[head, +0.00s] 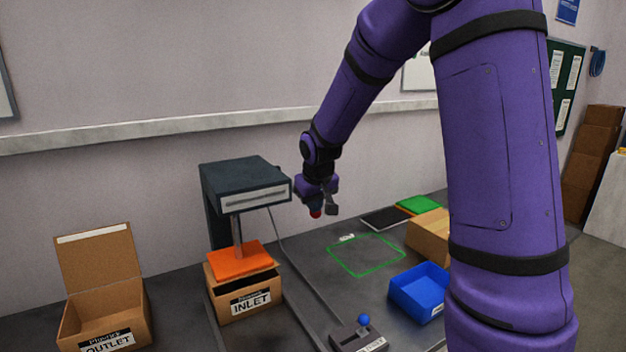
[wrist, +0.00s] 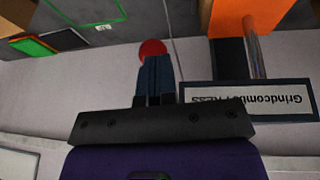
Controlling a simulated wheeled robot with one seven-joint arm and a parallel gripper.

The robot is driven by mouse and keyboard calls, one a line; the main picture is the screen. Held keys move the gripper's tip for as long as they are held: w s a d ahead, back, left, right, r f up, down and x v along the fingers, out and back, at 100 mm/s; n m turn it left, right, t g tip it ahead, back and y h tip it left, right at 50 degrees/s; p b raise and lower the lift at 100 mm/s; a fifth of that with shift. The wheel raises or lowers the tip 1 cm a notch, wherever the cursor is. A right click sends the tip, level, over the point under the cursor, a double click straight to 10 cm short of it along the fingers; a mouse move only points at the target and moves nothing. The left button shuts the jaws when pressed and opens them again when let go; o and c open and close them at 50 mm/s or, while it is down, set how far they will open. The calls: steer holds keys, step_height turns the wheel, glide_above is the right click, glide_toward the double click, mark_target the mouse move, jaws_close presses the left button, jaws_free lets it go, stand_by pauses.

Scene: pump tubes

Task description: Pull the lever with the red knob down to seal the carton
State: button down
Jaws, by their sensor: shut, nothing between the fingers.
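The red knob (head: 316,213) shows just below my gripper (head: 325,209), right of the dark press head (head: 245,185). In the wrist view the red knob (wrist: 152,48) lies just past the tips of my shut fingers (wrist: 154,62), partly covered by them; whether they touch it I cannot tell. The lever's arm is not clearly visible. The INLET carton (head: 248,301) stands under the press's orange plate (head: 240,259), which hangs on a rod; whether plate and carton touch is unclear. The press label (wrist: 247,100) shows upside down in the wrist view.
An open OUTLET carton (head: 104,308) stands at the left. A control box with a blue knob (head: 364,319), a blue bin (head: 418,292), a closed carton (head: 429,233) and a green outlined area (head: 365,272) are on the right side of the bench. The wall is close behind.

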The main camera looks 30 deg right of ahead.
steer(key=s+a+f+x, duration=0.1)
steer(key=s+x, duration=0.1)
steer(key=x, duration=0.8)
steer(key=shift+f, duration=0.25)
